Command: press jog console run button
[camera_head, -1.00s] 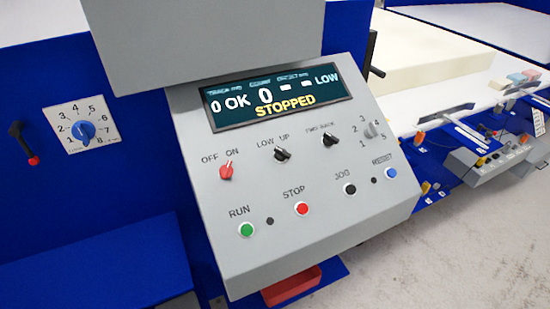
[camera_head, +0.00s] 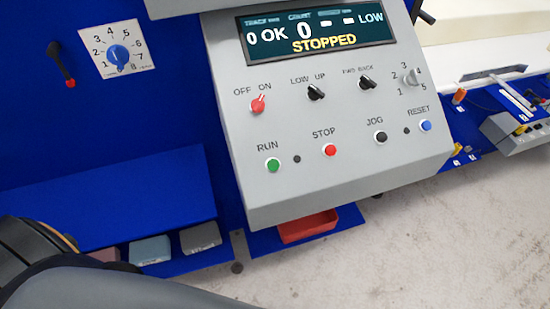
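The grey jog console (camera_head: 300,184) fills the middle of the head view. Its green RUN button (camera_head: 273,165) sits at the lower left of the panel. The red STOP button (camera_head: 330,151), black JOG button (camera_head: 380,138) and blue RESET button (camera_head: 426,126) lie to its right. The red OFF/ON knob (camera_head: 258,104) points up toward ON. The display (camera_head: 318,38) reads "STOPPED", "OK", "0" and "LOW". A dark arm part of mine crosses the lower left corner, below and left of the console and apart from the RUN button. Neither gripper's fingers show.
A blue ledge (camera_head: 105,205) stands left of the console, with several small blocks beneath it, including a grey-blue one (camera_head: 150,250). A red tray (camera_head: 306,228) lies under the console. A numbered dial (camera_head: 118,53) and a red-tipped lever (camera_head: 62,62) are on the blue wall. Floor at lower right is clear.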

